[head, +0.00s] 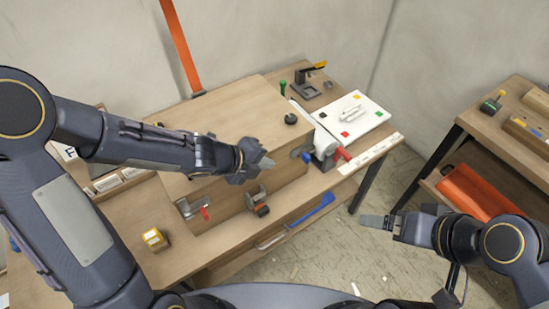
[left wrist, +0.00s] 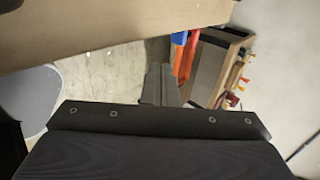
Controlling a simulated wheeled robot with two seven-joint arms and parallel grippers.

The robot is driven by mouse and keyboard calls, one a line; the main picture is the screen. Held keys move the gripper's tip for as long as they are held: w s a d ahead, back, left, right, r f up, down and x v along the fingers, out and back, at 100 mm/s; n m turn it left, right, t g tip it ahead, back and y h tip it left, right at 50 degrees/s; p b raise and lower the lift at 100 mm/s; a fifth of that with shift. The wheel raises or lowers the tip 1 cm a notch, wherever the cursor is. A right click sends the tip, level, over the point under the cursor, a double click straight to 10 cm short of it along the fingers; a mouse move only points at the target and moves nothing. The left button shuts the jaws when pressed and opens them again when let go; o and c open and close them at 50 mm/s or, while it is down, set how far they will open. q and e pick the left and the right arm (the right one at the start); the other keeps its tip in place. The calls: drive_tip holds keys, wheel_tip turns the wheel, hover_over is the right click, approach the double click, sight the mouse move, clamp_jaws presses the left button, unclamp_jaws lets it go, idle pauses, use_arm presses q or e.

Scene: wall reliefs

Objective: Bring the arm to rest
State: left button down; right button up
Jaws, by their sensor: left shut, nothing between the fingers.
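My left arm reaches in from the left in the head view, over the workbench (head: 130,215). Its gripper (head: 268,163) is shut and empty, in front of the wooden box (head: 232,110) on the bench. In the left wrist view the two grey fingers (left wrist: 160,85) are together with nothing between them. My right gripper (head: 376,220) points left over the floor at the lower right, apart from the bench. Its fingers show edge-on, so I cannot tell whether they are open.
A metal latch (head: 190,207) and a dark clamp (head: 258,203) are on the box front, below my left gripper. A yellow block (head: 155,239) stands at the bench front. A white board (head: 352,117) lies to the right. A second table (head: 500,125) stands far right, with floor between.

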use_arm(q)
drive_tip(key=shift+s+a+r, duration=0.2)
drive_tip(key=shift+a, duration=0.05)
idle(0.4)
drive_tip(key=a+r+n+y, duration=0.1)
drive_tip(key=a+n, duration=0.1)
drive_tip(key=a+r+n+t+y, duration=0.1)
drive_tip(key=a+n, duration=0.1)
drive_tip(key=a, duration=0.1)
drive_tip(key=w+a+r+n+y, duration=0.1)
drive_tip(key=a+r+n, duration=0.1)
drive_tip(key=shift+a+t, duration=0.2)
drive_tip(key=shift+t, duration=0.2)
drive_tip(key=s+a+r+n+y, duration=0.4)
drive_tip(key=s+a+r+n, duration=0.2)
drive_tip(key=s+a+n, duration=0.8)
drive_tip(key=s+d+r+n+g+h, duration=0.1)
drive_tip(key=s+d+n+h, duration=0.2)
drive_tip(key=n, duration=0.7)
drive_tip(key=s+d, duration=0.2)
drive_tip(key=s, duration=0.2)
drive_tip(key=shift+s+d+g, duration=0.3)
drive_tip(key=shift+s, duration=0.05)
drive_tip(key=shift+r, duration=0.1)
